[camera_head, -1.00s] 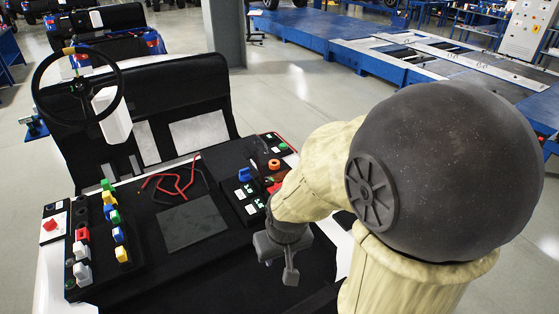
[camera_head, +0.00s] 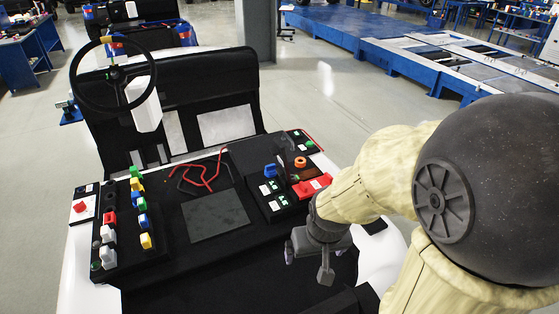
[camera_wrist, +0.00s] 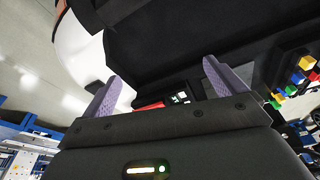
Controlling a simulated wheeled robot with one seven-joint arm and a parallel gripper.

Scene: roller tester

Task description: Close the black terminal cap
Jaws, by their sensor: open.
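A dark upright flap (camera_head: 287,152), probably the black terminal cap, stands behind the orange ring (camera_head: 300,162) on the right side of the black console; its exact outline is hard to tell. A red cap-like block (camera_head: 312,186) lies in front of the ring. My gripper (camera_head: 308,264) is open and empty, over the front right of the console, nearer the camera than these parts. In the wrist view my gripper's two purple-grey fingers (camera_wrist: 162,88) are wide apart. Part of the red block (camera_wrist: 150,105) shows low between them; the black cap cannot be made out there.
A panel with white-and-green switches and a blue knob (camera_head: 270,171) is left of the red block. A flat dark plate (camera_head: 215,215) and red wires (camera_head: 205,172) lie mid-console. Coloured switches (camera_head: 143,205) line the left. A steering wheel (camera_head: 77,86) stands at back left.

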